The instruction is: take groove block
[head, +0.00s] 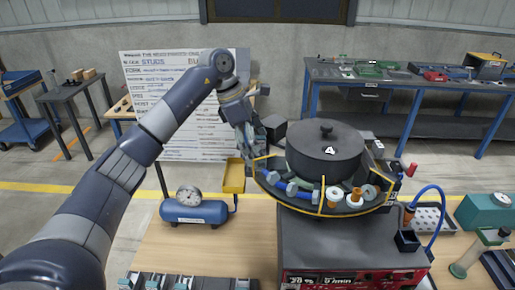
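I cannot pick out the groove block with certainty. The bowl feeder has a black bowl (325,150) with a knob on top and a "4" mark. Several small parts lie around its yellow-edged track, including a white ring (334,194), an orange part (356,195) and blue parts (291,189). My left gripper (259,158) points down at the left rim of the feeder. Its fingers are small and overlap the feeder, so I cannot tell whether they are open or hold anything. My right gripper is not in view.
The feeder stands on a grey and red base (355,278). A blue air tank (195,211) with a gauge and a yellow bin (234,176) are left of it. Several small fixtures (185,282) line the front edge. The wooden tabletop (190,250) is bare between.

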